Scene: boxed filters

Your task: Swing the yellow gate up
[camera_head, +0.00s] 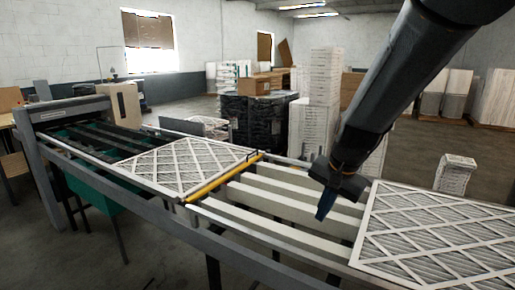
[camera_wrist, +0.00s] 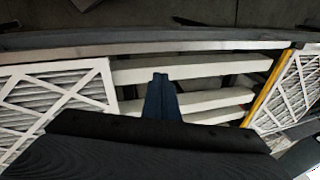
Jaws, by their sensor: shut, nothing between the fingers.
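The yellow gate (camera_head: 224,178) is a long yellow bar lying low across the conveyor, along the right edge of a white pleated filter (camera_head: 180,165). A small dark handle-like piece stands at its far end. In the wrist view the yellow gate (camera_wrist: 266,92) shows at the right, slanting beside a filter (camera_wrist: 298,88). My gripper (camera_head: 323,206) hangs above the white slats, right of the gate and apart from it. Its blue fingers are shut and empty. They also show in the wrist view (camera_wrist: 161,97), pointing over the slats.
A second filter (camera_head: 430,235) lies on the conveyor at the right. White slats (camera_head: 285,205) lie bare between the gate and this filter. A grey side rail (camera_head: 200,232) runs along the front. Stacked boxes (camera_head: 320,105) and a dark wrapped pallet (camera_head: 255,118) stand behind the conveyor.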

